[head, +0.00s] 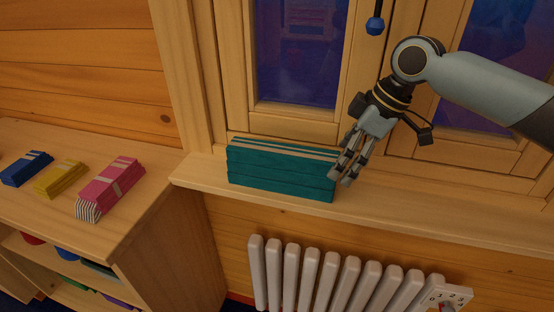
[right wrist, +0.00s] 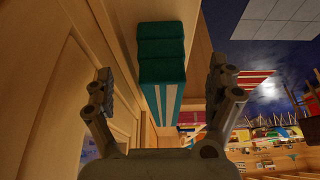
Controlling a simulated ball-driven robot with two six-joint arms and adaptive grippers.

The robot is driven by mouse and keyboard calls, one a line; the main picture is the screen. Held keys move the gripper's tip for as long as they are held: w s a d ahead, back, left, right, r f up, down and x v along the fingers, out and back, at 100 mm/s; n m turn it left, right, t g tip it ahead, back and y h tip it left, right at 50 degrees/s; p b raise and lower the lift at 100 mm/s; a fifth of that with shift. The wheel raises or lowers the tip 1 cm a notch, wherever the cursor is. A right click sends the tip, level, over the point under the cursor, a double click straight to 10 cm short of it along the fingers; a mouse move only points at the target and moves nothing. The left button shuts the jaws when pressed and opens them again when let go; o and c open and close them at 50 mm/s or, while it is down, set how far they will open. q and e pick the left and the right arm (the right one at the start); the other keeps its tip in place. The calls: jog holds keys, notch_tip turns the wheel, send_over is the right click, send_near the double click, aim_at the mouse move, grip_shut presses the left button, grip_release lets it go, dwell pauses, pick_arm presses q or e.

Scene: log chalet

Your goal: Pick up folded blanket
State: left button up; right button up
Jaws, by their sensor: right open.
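The folded blanket (head: 280,175) is a teal stack of layers with pale stripes along its top. It lies on the wooden windowsill, against the window frame. In the right wrist view, the blanket's end (right wrist: 162,65) shows between the two fingers, with a gap on each side. My right gripper (head: 345,175) is open at the blanket's right end, and its fingers cover part of that end. Whether they touch it cannot be told. In the right wrist view the gripper (right wrist: 163,75) holds nothing. My left gripper is not in view.
A wooden shelf unit (head: 130,215) at left carries blue (head: 25,168), yellow (head: 60,180) and pink (head: 110,185) folded items. A white radiator (head: 330,275) stands below the sill (head: 430,213). A blue knob (head: 375,26) hangs before the window. The sill right of the gripper is clear.

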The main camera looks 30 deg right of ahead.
aim_at(289, 149)
jog(key=w+a, duration=0.2)
jog(key=a, duration=0.1)
jog(key=shift+w+r+p, duration=0.25)
jog(key=shift+w+p, duration=0.05)
jog(key=shift+w, duration=0.1)
jog(key=shift+w+a, duration=0.65)
jog(key=shift+w, duration=0.3)
jog(key=w+a, duration=0.1)
jog(key=w+a+p, duration=0.1)
jog(key=w, duration=0.1)
jog(key=shift+w+a+f, duration=0.15)
jog(key=shift+w+a, duration=0.1)
jog(key=shift+a, duration=0.15)
jog(key=x, duration=0.5)
jog(key=shift+f+p, duration=0.1)
jog(key=shift+p, duration=0.2)
jog(key=c, duration=0.5)
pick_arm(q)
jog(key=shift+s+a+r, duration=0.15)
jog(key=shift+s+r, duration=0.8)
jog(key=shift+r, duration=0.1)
pick_arm(e)
jog(key=c, duration=0.7)
